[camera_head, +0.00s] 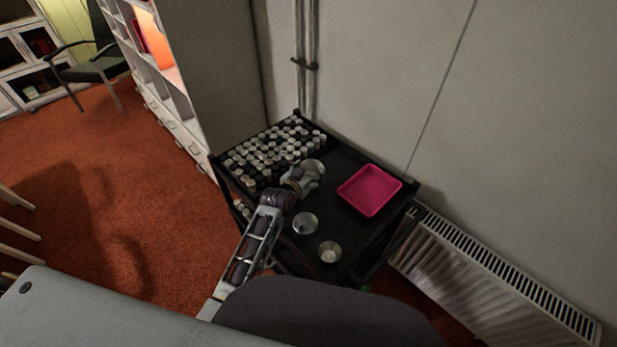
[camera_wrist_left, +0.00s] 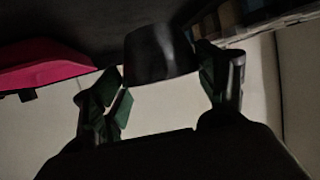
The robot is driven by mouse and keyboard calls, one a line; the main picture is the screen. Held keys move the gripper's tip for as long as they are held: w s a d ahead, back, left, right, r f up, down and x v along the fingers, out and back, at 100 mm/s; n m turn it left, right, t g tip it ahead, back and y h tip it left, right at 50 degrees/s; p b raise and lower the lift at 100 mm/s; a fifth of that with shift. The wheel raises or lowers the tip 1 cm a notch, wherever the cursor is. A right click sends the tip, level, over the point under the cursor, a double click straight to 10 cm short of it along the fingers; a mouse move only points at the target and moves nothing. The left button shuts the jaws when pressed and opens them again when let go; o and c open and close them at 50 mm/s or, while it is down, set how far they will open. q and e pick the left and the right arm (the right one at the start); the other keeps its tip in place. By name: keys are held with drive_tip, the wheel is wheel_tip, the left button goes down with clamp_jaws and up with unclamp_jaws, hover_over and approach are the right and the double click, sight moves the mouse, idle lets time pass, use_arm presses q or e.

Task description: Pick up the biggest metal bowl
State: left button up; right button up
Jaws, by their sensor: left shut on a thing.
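A metal bowl (camera_head: 314,167) is at my left gripper (camera_head: 305,180) in the head view, over the middle of the black cart, partly hidden by the gripper. In the left wrist view a dark, rounded bowl (camera_wrist_left: 160,52) sits between the two fingers of my left gripper (camera_wrist_left: 162,80), which is shut on it. Two other metal bowls stand nearer on the cart: one (camera_head: 305,224) just in front of the gripper, and a smaller-looking one (camera_head: 330,251) near the front edge. My right gripper is not in view.
The black cart (camera_head: 372,240) holds many small jars (camera_head: 262,157) at its left and back and a pink tray (camera_head: 370,190) at its right. The wall is close behind. A white radiator (camera_head: 490,280) stands to the right, a white shelf (camera_head: 160,90) to the left.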

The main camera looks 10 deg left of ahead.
use_arm(q)
wheel_tip(320, 180, up, 6)
drive_tip(key=shift+r, duration=0.25)
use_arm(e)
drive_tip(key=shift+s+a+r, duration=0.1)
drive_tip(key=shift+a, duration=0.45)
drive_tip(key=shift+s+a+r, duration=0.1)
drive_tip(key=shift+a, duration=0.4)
